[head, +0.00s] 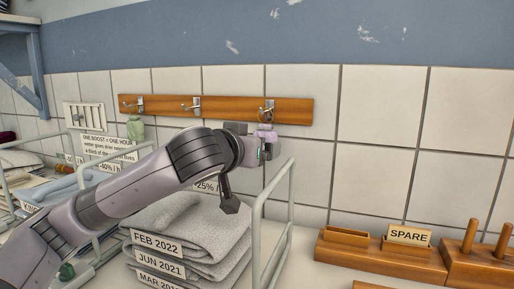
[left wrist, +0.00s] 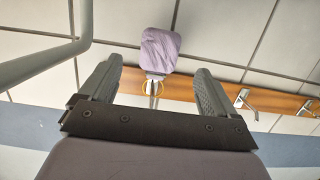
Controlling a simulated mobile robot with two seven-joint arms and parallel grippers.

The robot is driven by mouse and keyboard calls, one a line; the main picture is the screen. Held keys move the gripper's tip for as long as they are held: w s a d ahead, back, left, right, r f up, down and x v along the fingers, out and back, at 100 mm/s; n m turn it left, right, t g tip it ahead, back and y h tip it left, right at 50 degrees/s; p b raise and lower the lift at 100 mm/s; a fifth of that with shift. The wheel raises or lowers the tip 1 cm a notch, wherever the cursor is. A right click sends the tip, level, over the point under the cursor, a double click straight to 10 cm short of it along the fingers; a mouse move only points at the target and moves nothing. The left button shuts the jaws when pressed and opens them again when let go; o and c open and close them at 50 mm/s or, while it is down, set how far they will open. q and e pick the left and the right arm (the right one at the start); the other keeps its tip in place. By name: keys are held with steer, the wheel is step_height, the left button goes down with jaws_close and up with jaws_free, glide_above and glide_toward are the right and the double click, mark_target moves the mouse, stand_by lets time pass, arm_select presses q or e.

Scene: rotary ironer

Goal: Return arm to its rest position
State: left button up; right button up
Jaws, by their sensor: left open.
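My left arm reaches in from the left in the head view, and its gripper (head: 262,143) is just below the right-hand hook (head: 267,109) of the wooden rail (head: 229,108). In the left wrist view the gripper (left wrist: 156,88) has its two dark fingers spread apart. My right gripper is not in view.
A pale metal frame (head: 285,215) stands right beside the gripper. Below the arm are stacked grey cloths (head: 200,222) with date labels. A wooden holder with a SPARE label (head: 408,235) and a peg block (head: 480,262) stand at right. The tiled wall is close behind.

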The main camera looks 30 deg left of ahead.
arm_select(q)
steer(key=shift+v, duration=1.35)
steer(key=shift+r, duration=0.15)
